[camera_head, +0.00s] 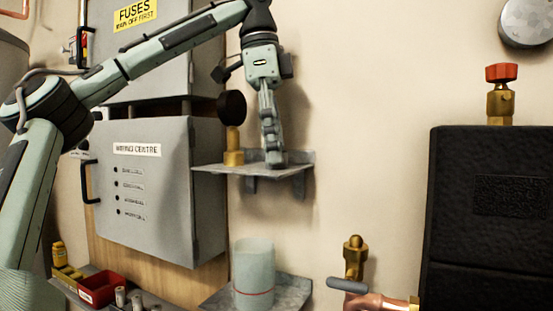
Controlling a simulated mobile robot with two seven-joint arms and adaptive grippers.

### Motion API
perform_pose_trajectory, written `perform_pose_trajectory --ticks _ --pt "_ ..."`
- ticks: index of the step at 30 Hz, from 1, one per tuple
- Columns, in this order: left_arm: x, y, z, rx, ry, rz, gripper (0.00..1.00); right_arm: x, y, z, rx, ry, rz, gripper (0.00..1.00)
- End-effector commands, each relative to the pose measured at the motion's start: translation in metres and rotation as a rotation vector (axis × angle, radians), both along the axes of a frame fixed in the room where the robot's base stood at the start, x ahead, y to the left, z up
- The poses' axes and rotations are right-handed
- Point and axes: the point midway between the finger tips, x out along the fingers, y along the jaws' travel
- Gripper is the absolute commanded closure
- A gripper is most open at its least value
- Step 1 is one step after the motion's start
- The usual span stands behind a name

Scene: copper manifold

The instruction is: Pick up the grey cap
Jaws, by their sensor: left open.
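My left gripper (272,155) reaches down from above to the small grey wall shelf (300,164). Its jaws are open, seen nearly edge-on, with the fingertips close to the shelf top. A small grey shape (275,159) shows at the fingertips. It may be the grey cap, but I cannot clearly tell it from the fingertips or see whether they touch it. A brass fitting with a black round gauge (232,108) stands upright on the same shelf, just left of the gripper. My right gripper is not in view.
A grey wiring cabinet (150,215) is left of the shelf. Below are a translucent cup (254,270) on a lower shelf and a red bin (101,288). A brass valve with a grey handle (347,285) and a black box (490,220) stand right. Wall right of the shelf is clear.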

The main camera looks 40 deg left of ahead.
Motion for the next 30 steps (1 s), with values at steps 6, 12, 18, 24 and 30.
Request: perform_pose_trajectory --ticks 6,12,18,24,30 --pt "0.0 0.0 0.0 0.001 0.001 0.0 0.64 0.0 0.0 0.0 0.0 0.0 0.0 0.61" --pt "0.0 0.0 0.0 0.001 0.001 0.0 0.78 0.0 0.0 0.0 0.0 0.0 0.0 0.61" --pt "0.0 0.0 0.0 0.001 0.001 0.0 0.78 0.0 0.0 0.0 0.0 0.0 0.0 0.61" --pt "0.0 0.0 0.009 0.003 0.0 0.001 0.78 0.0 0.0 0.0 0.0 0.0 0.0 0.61" --pt "0.0 -0.001 0.044 0.006 -0.003 0.005 0.78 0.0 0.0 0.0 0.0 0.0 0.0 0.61"
